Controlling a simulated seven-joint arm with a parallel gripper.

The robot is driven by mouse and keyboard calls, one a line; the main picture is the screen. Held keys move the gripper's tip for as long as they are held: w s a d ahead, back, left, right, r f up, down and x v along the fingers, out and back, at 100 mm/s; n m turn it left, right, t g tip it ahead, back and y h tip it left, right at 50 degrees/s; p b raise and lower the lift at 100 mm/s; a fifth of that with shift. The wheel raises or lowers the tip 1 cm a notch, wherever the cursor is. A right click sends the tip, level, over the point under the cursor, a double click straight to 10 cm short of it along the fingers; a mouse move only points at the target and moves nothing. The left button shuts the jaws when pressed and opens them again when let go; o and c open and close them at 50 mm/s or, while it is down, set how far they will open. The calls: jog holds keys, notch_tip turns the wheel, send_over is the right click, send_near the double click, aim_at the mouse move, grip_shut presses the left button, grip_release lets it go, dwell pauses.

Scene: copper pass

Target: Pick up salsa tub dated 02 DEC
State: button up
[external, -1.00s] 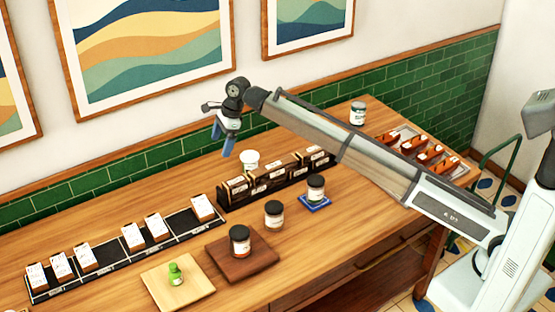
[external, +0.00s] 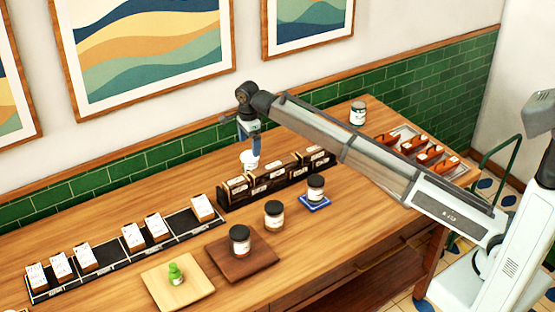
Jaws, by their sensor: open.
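The dark box row (external: 262,183) stands right in front of the white tub. A black strip (external: 110,262) with several white-labelled packets runs along the left. A pale board (external: 190,295) holds a green item (external: 175,273). Orange items lie on a tray (external: 454,173) at right.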

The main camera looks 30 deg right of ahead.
aim_at(250, 156)
jog(key=shift+f, duration=4.2)
jog(key=shift+c, duration=0.5)
jog(key=c, duration=1)
jog(key=shift+r, duration=0.1)
